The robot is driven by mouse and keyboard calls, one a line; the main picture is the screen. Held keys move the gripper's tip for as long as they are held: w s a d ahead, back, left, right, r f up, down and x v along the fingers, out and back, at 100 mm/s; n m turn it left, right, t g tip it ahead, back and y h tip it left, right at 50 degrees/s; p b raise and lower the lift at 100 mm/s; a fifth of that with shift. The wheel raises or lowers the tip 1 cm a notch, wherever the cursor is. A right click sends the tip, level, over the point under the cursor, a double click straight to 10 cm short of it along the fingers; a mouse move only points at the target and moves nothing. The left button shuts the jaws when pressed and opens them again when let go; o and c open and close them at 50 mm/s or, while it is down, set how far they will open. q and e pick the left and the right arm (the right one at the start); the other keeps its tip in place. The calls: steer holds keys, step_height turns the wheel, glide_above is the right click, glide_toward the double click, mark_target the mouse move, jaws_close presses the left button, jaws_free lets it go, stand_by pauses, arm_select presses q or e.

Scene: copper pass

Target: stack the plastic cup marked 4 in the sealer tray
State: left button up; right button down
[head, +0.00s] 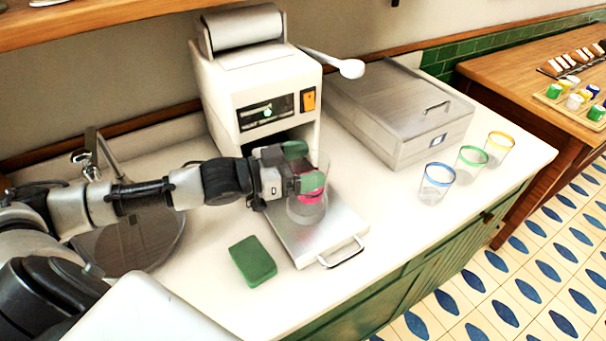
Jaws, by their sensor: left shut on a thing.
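My left gripper (304,167) is shut on a clear plastic cup (323,164), with its green-padded fingers at the cup's wall. The held cup is over the sealer tray (335,237), a flat metal tray with a front handle, pulled out from the sealer (258,85). Below the fingers, clear cup walls and a pink rim (312,196) show over the tray. This looks like a second cup (306,213) standing there, with the held one above or partly inside it; I cannot tell which. No number is readable. My right gripper is not in view.
Three clear cups with blue (437,183), green (472,162) and yellow (498,148) rims stand at the counter's right. A metal box (400,110) stands behind them. A green sponge (253,261) lies left of the tray. A sink (130,240) is at left.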

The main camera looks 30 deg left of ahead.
arm_select(q)
steer(key=shift+w+a+f, duration=0.3)
steer(key=shift+a, duration=0.15)
step_height(320, 180, down, 4)
steer(key=shift+r+p, duration=0.1)
steer(key=shift+p, duration=0.45)
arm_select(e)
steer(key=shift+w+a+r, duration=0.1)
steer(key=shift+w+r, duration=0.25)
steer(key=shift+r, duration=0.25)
arm_select(q)
steer(key=shift+f, duration=0.2)
steer(key=shift+f, duration=0.3)
steer(key=o, duration=0.8)
steer(key=shift+c, duration=0.2)
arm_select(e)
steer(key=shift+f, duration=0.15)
arm_select(q)
steer(key=shift+r, duration=0.15)
